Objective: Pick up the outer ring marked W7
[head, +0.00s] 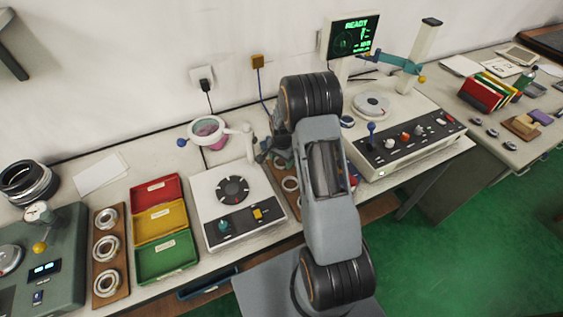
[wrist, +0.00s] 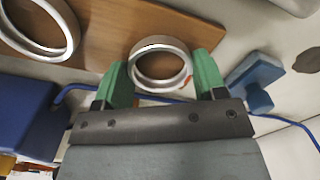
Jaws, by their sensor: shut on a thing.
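My gripper (wrist: 162,74) has two green fingers, one on each side of a silver metal ring (wrist: 157,86) in the wrist view, and is shut on it. No W7 mark can be read on this ring; a small orange patch shows by its right side. The ring is in front of a wooden board (wrist: 112,30), and I cannot tell whether it still touches it. Another, larger-looking silver ring (wrist: 70,28) lies on the board at upper left. In the head view my arm hides most of the board; a pale ring (head: 291,184) shows beside the arm.
A blue thing (wrist: 258,76) and a blue cable (wrist: 85,89) are near the fingers. In the head view, a white device with a dark disc (head: 233,190) stands left of my arm, and a console (head: 408,137) with a READY screen (head: 350,36) stands right. Red, yellow and green trays (head: 166,258) lie farther left.

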